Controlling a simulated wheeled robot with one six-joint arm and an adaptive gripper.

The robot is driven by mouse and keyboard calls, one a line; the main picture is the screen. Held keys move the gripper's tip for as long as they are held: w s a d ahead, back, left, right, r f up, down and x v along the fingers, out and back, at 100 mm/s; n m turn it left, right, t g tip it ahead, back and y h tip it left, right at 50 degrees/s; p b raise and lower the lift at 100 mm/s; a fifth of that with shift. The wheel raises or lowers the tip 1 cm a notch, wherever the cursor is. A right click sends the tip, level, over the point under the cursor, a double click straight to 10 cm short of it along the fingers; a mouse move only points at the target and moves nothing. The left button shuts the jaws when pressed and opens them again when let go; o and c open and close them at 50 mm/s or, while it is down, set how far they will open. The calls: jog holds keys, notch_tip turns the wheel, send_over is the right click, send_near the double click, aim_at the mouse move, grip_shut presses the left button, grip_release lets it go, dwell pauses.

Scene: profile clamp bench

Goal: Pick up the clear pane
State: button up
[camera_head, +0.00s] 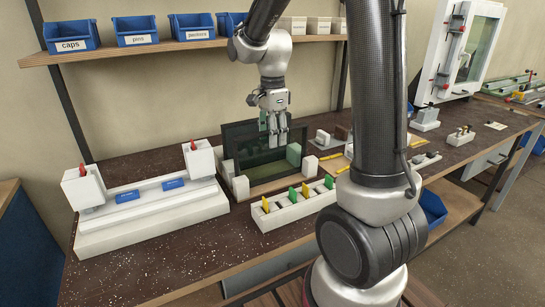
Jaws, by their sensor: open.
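A see-through, dark-edged pane (246,152) stands upright in a pale holder (241,187) on the bench, in the middle of the head view. The wall and bench show dimly through it, with a greenish tint low down. I cannot tell whether it is one pane or two close together. My gripper (274,141) points down in front of the pane's upper right part, its fingers apart. I see nothing held between them. Whether the fingers touch the pane or straddle its edge, I cannot tell.
A white clamp fixture (150,216) with red-tipped posts stands left. A white rack (295,206) with yellow and green pieces stands in front of the holder. Blue bins (136,32) line the shelf above. My arm hides part of the bench at right. The front left bench is clear.

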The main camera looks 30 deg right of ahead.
grip_shut()
jog(key=shift+r, duration=0.15)
